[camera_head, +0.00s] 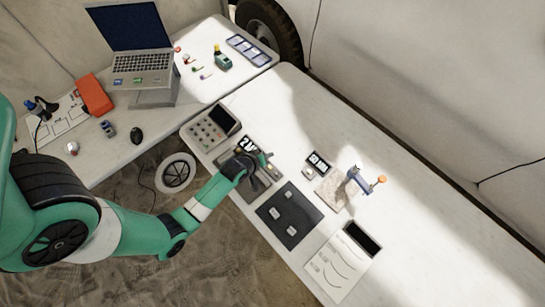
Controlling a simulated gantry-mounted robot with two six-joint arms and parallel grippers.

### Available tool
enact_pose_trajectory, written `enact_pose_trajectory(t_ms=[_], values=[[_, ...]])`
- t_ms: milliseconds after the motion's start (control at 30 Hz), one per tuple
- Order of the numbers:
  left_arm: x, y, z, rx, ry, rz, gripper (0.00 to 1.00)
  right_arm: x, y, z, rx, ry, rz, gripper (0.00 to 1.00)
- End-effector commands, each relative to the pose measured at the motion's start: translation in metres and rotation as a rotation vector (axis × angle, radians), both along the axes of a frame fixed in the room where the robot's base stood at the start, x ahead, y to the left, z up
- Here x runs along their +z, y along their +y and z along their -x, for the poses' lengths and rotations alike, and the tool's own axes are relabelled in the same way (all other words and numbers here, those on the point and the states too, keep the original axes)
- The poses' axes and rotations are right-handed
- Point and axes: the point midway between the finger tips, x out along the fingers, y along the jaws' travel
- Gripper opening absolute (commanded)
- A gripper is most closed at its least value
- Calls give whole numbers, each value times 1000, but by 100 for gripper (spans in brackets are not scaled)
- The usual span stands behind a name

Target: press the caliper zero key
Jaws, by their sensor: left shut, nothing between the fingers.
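My left gripper (266,165) is shut and empty. Its arm comes in from the left, and the gripper is low over a dark instrument or mat (258,190) near the table's front edge. A small display with large dark digits (248,143) shows just beyond the gripper. It may belong to the caliper, but the gripper and wrist hide much of what lies there. I cannot make out the zero key or tell whether the fingertips touch anything. My right gripper is not in view.
A grey keypad device (211,127) stands left of the gripper. To the right are a small display unit (317,162), a dark mat (290,214) with pale tags, a blue clamp-like tool (358,180) and a printed sheet (335,265). The table's far right is clear.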

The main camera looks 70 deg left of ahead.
Motion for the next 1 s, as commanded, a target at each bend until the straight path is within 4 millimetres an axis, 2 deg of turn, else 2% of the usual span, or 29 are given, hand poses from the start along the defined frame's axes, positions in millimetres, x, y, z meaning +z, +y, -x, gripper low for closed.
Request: enact_pose_trajectory(t_ms=[267, 433, 833, 1000], values=[[-2, 0, -1, -1, -2, -1, 0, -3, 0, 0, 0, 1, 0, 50], [-11, 0, -1, -2, -2, -2, 0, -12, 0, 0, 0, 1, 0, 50], [-68, 0, -1, -2, -2, -2, 0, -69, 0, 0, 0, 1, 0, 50], [-85, 0, -2, -2, -2, -2, 0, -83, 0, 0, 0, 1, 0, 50]])
